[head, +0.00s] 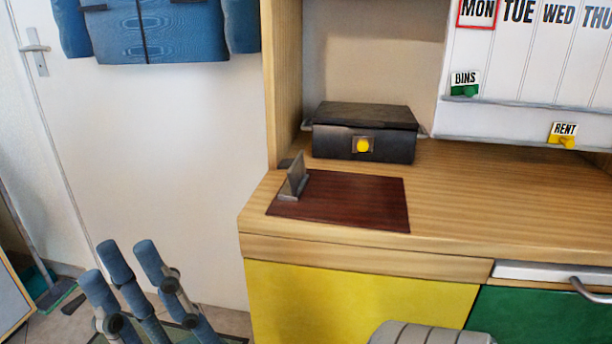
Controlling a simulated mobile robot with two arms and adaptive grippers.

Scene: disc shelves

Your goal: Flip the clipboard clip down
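The clipboard (350,203) is a dark red-brown board lying flat on the wooden counter, close to its left front corner. Its grey clip (294,178) stands raised and upright at the board's left end. A grey ridged part at the bottom edge appears to be my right gripper (431,335). It is cut off by the frame, below and in front of the counter, apart from the clipboard. Its fingers are not visible.
A black box (364,132) with a yellow knob stands behind the clipboard. The wooden counter (490,195) is clear to the right. A metal handle (585,289) sticks out of the green front. A wooden side panel (283,85) borders the recess.

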